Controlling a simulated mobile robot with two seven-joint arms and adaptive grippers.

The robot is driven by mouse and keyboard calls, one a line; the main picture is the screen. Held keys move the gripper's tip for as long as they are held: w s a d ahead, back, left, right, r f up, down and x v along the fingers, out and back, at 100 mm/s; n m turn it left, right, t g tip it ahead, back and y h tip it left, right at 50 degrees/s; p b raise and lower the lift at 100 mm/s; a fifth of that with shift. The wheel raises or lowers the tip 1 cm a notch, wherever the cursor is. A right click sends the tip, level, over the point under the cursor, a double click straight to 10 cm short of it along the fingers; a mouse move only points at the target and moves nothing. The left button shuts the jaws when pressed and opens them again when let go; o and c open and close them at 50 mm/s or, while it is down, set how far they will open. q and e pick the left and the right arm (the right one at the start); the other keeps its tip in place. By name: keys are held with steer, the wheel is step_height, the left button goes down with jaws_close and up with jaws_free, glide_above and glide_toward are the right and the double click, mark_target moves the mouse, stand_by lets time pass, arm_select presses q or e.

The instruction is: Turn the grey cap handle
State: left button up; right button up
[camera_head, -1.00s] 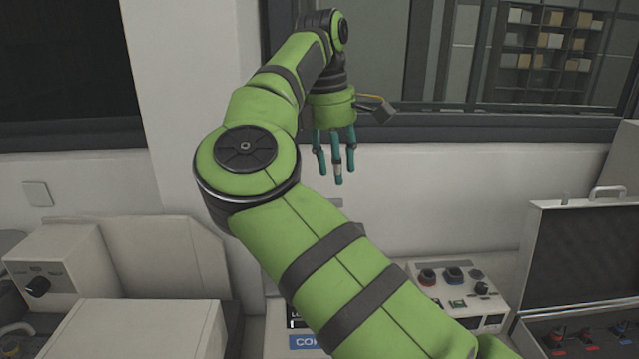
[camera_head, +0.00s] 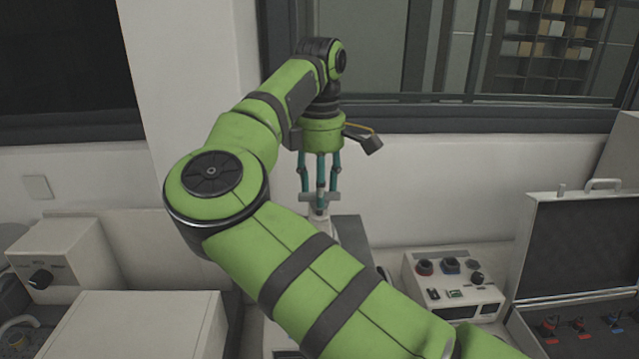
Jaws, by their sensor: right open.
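The grey cap handle (camera_head: 319,197) is a small crossbar on top of the press, near the middle of the picture. My right gripper (camera_head: 319,198) points straight down over it. Its teal fingers are open and reach down around the crossbar; whether they touch it I cannot tell. Below the handle, most of the press is hidden behind my green right arm; a grey top surface (camera_head: 352,236) shows beside it. My left gripper is not in view.
A control box (camera_head: 453,283) with knobs stands right of the press. An open dark case (camera_head: 575,245) stands at far right. A pale machine with a black knob (camera_head: 41,278) and a pale box (camera_head: 140,325) are at left. A wall and windows stand behind.

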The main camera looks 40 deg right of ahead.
jaws_close()
